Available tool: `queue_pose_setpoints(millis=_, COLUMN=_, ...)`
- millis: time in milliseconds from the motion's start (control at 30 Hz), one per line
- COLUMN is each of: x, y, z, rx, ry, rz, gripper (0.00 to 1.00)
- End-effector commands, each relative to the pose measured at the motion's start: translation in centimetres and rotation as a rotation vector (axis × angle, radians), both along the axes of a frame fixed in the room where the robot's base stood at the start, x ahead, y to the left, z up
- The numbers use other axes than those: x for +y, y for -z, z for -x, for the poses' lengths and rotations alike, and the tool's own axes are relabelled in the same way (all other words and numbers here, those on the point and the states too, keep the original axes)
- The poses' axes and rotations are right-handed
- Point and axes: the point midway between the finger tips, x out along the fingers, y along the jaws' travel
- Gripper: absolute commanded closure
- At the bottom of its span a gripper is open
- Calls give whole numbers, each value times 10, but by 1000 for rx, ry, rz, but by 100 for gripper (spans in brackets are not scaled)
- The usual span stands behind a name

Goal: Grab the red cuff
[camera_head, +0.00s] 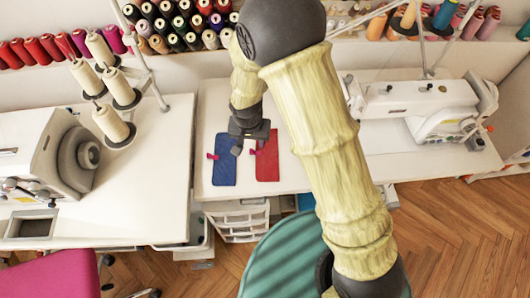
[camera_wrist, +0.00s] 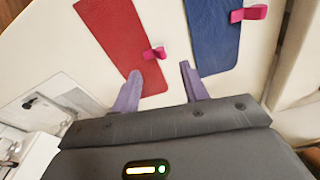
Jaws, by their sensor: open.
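The red cuff (camera_head: 268,162) lies flat on the white table, to the right of a blue cuff (camera_head: 224,169) in the head view. In the wrist view the red cuff (camera_wrist: 121,40) is at the upper left, with a small pink tab (camera_wrist: 154,53) on its edge. The blue cuff (camera_wrist: 214,32) is at the upper right there, with its own pink tab (camera_wrist: 249,13). My gripper (camera_wrist: 160,79) is open and empty. Its left fingertip overlaps the red cuff's lower part in the picture; its right fingertip is by the blue cuff's lower end. The height above the table is unclear.
Sewing machines stand at left (camera_head: 42,155) and right (camera_head: 428,108). Thread cones (camera_head: 114,84) stand on the left table, and spool shelves line the back. A teal striped round seat (camera_head: 288,262) is in front of the table. White table shows around the cuffs.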

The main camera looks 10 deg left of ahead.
Motion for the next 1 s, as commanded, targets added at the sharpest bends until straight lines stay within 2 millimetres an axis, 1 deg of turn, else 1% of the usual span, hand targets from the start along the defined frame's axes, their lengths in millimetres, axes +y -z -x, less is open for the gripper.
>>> queue_pose_setpoints(millis=167, x=0, y=18, z=-2, rx=3, ry=0, rz=2, gripper=56)
queue_pose_setpoints(millis=300, x=1, y=37, z=-4, rx=3, ry=0, rz=2, gripper=56)
queue_pose_setpoints(millis=400, x=1, y=46, z=-5, rx=2, ry=0, rz=2, gripper=56)
queue_pose_setpoints(millis=500, x=2, y=49, z=-6, rx=0, ry=0, rz=0, gripper=56)
queue_pose_setpoints(millis=967, x=2, y=49, z=-6, rx=0, ry=0, rz=0, gripper=56)
queue_pose_setpoints(millis=1000, x=2, y=49, z=-6, rx=0, ry=0, rz=0, gripper=58)
